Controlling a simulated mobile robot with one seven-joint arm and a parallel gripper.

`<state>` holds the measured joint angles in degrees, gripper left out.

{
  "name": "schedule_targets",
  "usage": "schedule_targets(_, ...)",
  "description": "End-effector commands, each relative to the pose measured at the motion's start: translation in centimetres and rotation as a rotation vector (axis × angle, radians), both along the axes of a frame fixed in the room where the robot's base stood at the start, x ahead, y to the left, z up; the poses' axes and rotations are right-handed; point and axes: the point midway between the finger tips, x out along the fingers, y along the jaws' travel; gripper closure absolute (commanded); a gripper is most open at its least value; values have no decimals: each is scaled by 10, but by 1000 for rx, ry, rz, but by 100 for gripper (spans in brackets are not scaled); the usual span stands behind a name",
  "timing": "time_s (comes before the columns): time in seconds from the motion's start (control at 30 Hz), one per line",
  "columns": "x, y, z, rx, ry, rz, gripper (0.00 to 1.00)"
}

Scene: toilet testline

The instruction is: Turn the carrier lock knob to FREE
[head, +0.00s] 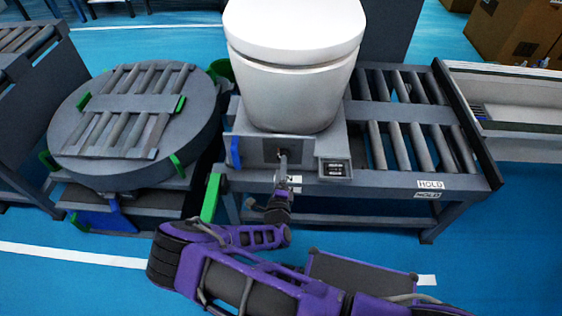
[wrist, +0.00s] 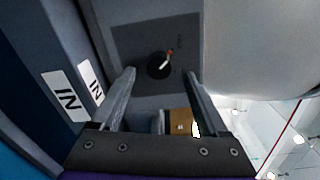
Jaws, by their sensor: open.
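The carrier lock knob (wrist: 157,66) is a small round black dial with a white and orange pointer, on a dark grey plate (wrist: 132,38) in the wrist view. The pointer slants up and right there; the faint plate marking is too small to read. The plate also shows in the head view (head: 247,148), on the front of the carrier under the white toilet (head: 297,60). My gripper (wrist: 160,72) is open, its two fingers on either side of the knob in the picture, with nothing between them; contact cannot be told. In the head view my gripper (head: 283,160) largely hides the knob.
A roller conveyor (head: 400,112) with HOLD labels (head: 430,184) extends right of the carrier. A round roller turntable (head: 135,115) stands left. A small dark display box (head: 334,169) sits right of the plate. IN labels (wrist: 65,97) show in the wrist view. Blue floor lies in front.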

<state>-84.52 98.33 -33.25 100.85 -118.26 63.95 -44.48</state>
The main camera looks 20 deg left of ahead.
Motion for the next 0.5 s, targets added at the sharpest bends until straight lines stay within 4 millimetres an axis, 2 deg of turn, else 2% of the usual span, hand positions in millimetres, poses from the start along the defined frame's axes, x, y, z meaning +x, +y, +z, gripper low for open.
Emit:
schedule_targets(0.03, -13, -2, 2, -2, 2, 2, 23)
schedule_targets(0.3, -78, -18, 5, -2, 2, 3, 23)
schedule_targets(0.5, -114, -27, 6, 0, 0, 3, 23)
